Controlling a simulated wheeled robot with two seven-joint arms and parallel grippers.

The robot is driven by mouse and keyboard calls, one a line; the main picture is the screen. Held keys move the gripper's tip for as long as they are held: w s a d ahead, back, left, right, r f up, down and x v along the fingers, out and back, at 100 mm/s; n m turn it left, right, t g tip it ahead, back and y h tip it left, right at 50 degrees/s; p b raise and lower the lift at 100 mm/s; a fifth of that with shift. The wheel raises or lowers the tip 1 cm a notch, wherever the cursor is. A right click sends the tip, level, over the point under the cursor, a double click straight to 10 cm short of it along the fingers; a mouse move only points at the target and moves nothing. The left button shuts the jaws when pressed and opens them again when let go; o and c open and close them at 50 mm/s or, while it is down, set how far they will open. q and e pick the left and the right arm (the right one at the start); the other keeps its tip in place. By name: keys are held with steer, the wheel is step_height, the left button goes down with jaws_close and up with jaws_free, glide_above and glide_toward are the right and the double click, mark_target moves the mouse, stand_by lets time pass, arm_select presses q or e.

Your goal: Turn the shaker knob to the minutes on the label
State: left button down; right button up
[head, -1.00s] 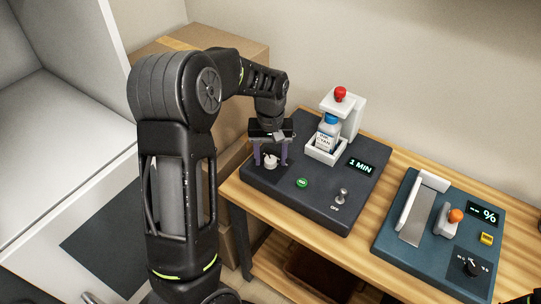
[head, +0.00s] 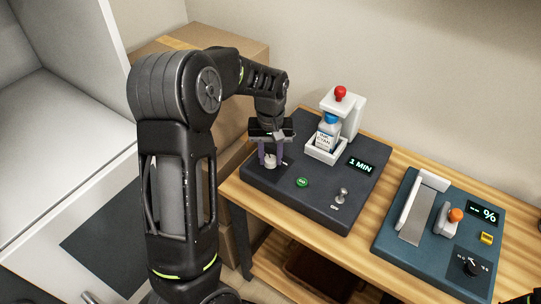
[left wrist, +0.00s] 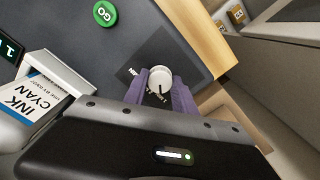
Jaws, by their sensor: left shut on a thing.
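The shaker is a dark box on the table, with a white round knob (head: 270,161) near its left corner. My left gripper (head: 271,158) points down over the knob, and its purple fingers are shut on it. In the left wrist view the knob (left wrist: 159,79) sits between the fingertips, with a dark pointer line on its face. Its dial marks are partly hidden by the fingers. The display (head: 361,165) reads 1 MIN. A bottle (head: 327,132) stands in the white holder; its label reads INK CYAN (left wrist: 35,98), and no minutes are legible.
A green GO button (head: 302,182) and a metal toggle switch (head: 341,195) are on the shaker's front. A red knob (head: 340,92) tops the white holder. A blue-green device (head: 405,255) with a percent display stands at right.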

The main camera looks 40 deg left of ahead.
arm_select(q)
steer(key=shift+m, duration=0.4)
steer(key=m+b, duration=0.1)
steer(key=m, duration=0.8)
steer(key=shift+m+b, duration=0.3)
steer(key=shift+b, duration=0.1)
steer(key=m, duration=0.4)
steer(key=shift+m, duration=0.3)
steer(key=m, duration=0.5)
steer(key=c, duration=1)
jaws_free()
steer(key=shift+r, duration=0.1)
